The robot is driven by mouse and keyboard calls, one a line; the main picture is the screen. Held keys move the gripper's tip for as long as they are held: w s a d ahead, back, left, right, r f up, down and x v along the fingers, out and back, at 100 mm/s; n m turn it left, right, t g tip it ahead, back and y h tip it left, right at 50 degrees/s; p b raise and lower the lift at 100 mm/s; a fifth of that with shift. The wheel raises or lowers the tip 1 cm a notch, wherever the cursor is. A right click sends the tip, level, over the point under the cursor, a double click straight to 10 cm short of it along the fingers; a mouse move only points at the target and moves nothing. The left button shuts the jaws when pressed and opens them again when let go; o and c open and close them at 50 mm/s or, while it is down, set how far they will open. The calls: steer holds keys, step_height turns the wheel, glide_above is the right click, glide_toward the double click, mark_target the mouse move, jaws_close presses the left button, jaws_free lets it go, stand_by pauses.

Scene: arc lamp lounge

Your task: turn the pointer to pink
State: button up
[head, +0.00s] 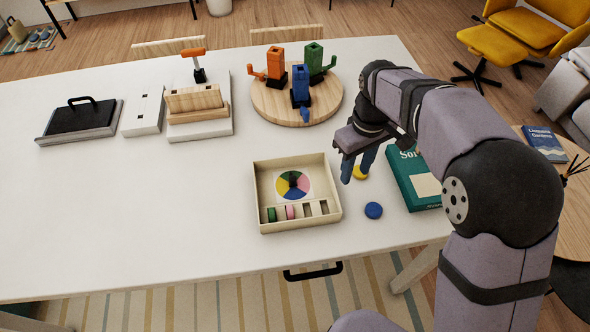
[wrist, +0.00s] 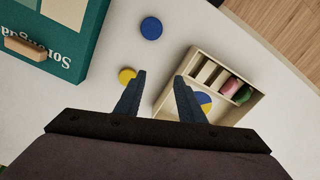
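A shallow wooden tray (head: 261,199) holds a round colour wheel (head: 280,185) with yellow, blue, pink and green sectors. A dark pointer (head: 293,180) stands at its middle; I cannot tell which colour it points at. In the wrist view the tray (wrist: 240,108) is at the right, and only part of the wheel (wrist: 204,98) shows, with the pointer hidden. A green disc (head: 271,214) and a pink disc (head: 290,212) sit in the tray's front slots. My gripper (head: 357,168) is open and empty, above the table to the right of the tray. Its fingers (wrist: 160,96) stand apart.
A blue disc (head: 373,210) and a yellow disc (head: 360,173) lie on the table by the gripper. A teal box (head: 408,176) is to their right. A round board (head: 270,109) with coloured blocks stands behind. The table left of the tray is clear.

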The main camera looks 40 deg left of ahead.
mark_target(293, 178)
steer(key=s+a+n, duration=0.1)
steer(key=s+a, duration=0.1)
steer(key=a, duration=0.2)
steer(key=s+a+n, duration=0.2)
steer(key=a, duration=0.3)
steer(key=s+a+n+p, duration=0.1)
steer(key=s+a, duration=0.1)
steer(key=a, duration=0.2)
steer(key=shift+a+r+n, duration=0.1)
steer(key=shift+a+n, duration=0.25)
steer(key=shift+n, duration=0.05)
steer(key=shift+f+p, duration=1.3)
steer(key=shift+f, duration=2.35)
jaws_close()
